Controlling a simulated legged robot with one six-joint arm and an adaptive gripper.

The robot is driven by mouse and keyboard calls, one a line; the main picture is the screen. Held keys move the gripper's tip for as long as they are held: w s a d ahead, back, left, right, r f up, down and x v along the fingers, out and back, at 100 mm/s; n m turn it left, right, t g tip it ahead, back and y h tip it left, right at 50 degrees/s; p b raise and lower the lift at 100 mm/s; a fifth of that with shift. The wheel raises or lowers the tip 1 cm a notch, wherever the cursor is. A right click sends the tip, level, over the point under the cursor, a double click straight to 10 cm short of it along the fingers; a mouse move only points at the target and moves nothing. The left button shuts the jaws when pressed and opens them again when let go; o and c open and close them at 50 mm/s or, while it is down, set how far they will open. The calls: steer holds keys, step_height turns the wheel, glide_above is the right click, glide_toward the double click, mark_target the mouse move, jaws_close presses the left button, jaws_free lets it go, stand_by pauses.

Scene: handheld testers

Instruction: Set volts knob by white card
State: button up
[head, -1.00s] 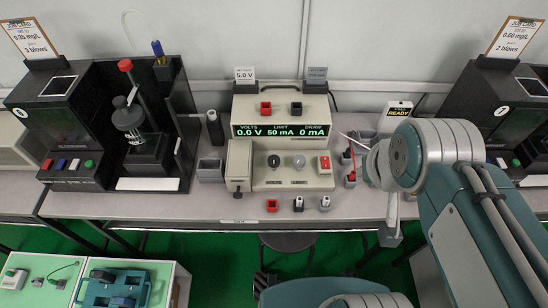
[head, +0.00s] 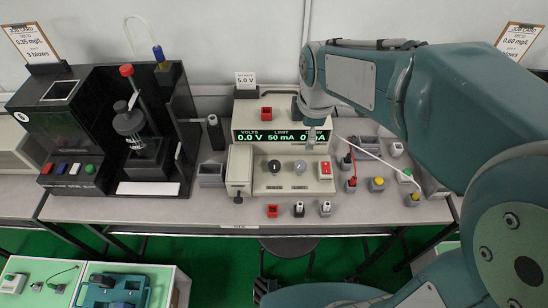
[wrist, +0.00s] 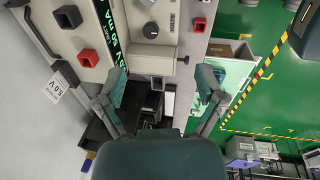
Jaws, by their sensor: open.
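The white card (head: 245,80) reads 5.0 V and stands at the back left of the beige power supply (head: 262,182); it also shows in the wrist view (wrist: 60,88). The dark volts knob (head: 274,166) is on the supply's sloping front, left of the grey limit knob (head: 299,166). The volts knob shows at the upper middle of the wrist view (wrist: 150,30). The display (head: 250,137) reads 0.0 V and 50 mA; its draw reading is partly covered by my arm. My gripper (wrist: 161,92) is open and empty, above the supply and apart from the knob.
A red switch (head: 325,170) sits right of the knobs. A red terminal (head: 266,114) is on top of the supply. Red and yellow plugs (head: 377,184) and thin leads lie to the right. A black tester (head: 130,150) stands left.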

mark_target(274, 164)
steer(key=w+a+f+n+g, duration=0.2)
steer(key=w+a+f+n, duration=0.45)
steer(key=f+n, duration=0.45)
steer(key=f, duration=1)
steer(key=shift+a+f, duration=0.15)
steer(key=shift+a, duration=0.25)
steer(key=c, duration=1.1)
